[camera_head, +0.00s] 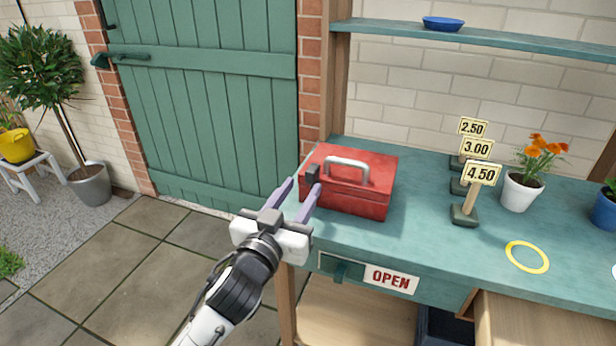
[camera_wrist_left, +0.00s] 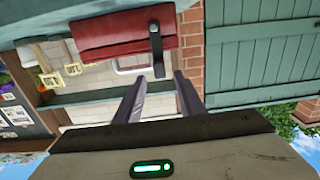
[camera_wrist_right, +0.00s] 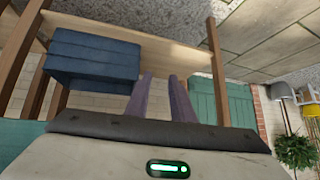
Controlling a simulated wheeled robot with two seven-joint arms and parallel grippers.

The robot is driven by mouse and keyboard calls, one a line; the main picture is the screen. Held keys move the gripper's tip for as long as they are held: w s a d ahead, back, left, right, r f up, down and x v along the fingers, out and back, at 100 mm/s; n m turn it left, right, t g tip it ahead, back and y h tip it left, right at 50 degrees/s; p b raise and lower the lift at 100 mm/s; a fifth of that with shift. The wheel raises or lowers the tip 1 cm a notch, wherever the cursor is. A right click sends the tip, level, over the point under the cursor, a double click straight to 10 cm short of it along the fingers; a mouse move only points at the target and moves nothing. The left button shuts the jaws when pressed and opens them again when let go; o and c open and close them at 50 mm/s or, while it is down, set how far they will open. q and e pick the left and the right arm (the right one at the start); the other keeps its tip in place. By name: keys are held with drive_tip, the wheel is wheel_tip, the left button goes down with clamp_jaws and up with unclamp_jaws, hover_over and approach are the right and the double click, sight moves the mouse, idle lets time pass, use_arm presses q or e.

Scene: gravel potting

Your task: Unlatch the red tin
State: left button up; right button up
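The red tin (camera_head: 352,190) stands at the left end of the green worktop, with a grey handle (camera_head: 348,168) on its lid. A dark latch (camera_head: 313,176) sits on its left end. In the left wrist view, the red tin (camera_wrist_left: 105,36) shows upside down with the dark latch (camera_wrist_left: 156,50) on it. My left gripper (camera_head: 304,185) is open beside that end. Its fingertips (camera_wrist_left: 160,75) lie either side of the latch in the picture; contact is not clear. My right gripper (camera_wrist_right: 160,77) is open and empty, seen only in its own wrist view.
Price signs (camera_head: 481,174), an orange-flowered pot (camera_head: 521,192) and a yellow ring (camera_head: 527,257) occupy the worktop right of the tin. An OPEN sign (camera_head: 391,279) hangs on the front edge. A blue crate (camera_wrist_right: 93,60) shows near my right gripper. Paving lies left of the table.

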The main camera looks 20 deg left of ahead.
sight(309, 178)
use_arm(q)
drive_tip(key=w, duration=0.5)
drive_tip(key=shift+d, duration=0.1)
clamp_jaws()
